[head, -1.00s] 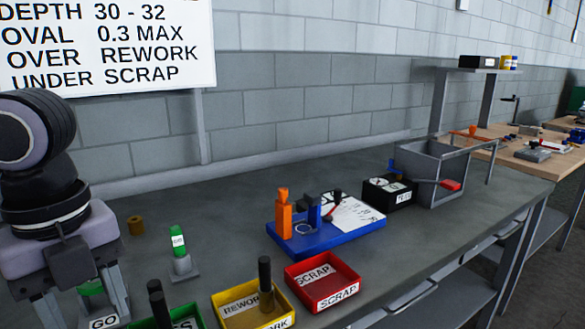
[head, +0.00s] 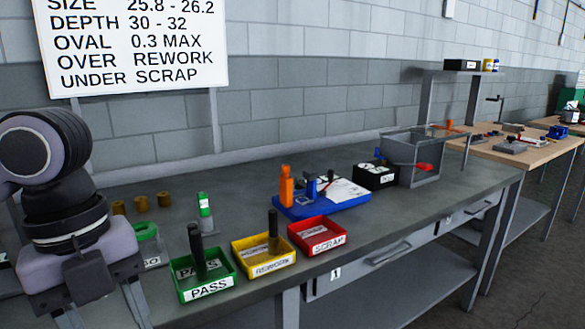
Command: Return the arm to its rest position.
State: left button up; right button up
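My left gripper (head: 103,312) hangs at the lower left of the head view, fingers pointing down and spread apart. Nothing shows between the fingers, though their tips are near or past the bottom edge. My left arm (head: 68,190) rises above it in the left foreground. The gripper appears in front of the bench's left end, left of the green PASS tray (head: 208,288). My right gripper and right arm are not in view.
The yellow REWORK tray (head: 272,267) and the PASS tray each hold a dark upright piece. The red SCRAP tray (head: 325,243) looks empty. Behind are several brass cylinders (head: 141,203), a green-topped gauge (head: 205,212) and a blue fixture (head: 325,207). Bare bench (head: 395,215) lies right.

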pick_arm(q)
jog(key=s+d+r+m+g+h+p, duration=0.15)
jog(key=d+g+h, duration=0.25)
jog(key=d+h, duration=0.45)
jog(key=s+d+r+m+g+h, duration=0.1)
jog(key=s+d+m+g+h, duration=0.15)
jog(key=d+h, duration=0.6)
jog(key=w+a+f+n+t+h+p, duration=0.1)
jog(key=w+a+f+n+t+h, duration=0.15)
jog(key=w+n+t, duration=1.4)
jog(key=s+a+f+n+t+y, duration=0.2)
jog(key=a+f+n+t+y, duration=0.3)
jog(key=f+n+t+y, duration=0.55)
jog(key=s+a+f+g+y, duration=0.2)
jog(key=s+a+f+g, duration=0.1)
jog(key=f, duration=0.5)
jog(key=s+a+f+n+g+y+p, duration=0.1)
jog(key=s+a+f+g+y, duration=0.2)
jog(key=s+f, duration=0.3)
jog(key=s+a+f+n+g+y, duration=0.1)
jog(key=s+a+f+g+y, duration=0.2)
jog(key=f, duration=0.8)
jog(key=shift+s+a+f, duration=0.2)
jog(key=shift+s+a, duration=0.6)
jog(key=shift+s, duration=0.3)
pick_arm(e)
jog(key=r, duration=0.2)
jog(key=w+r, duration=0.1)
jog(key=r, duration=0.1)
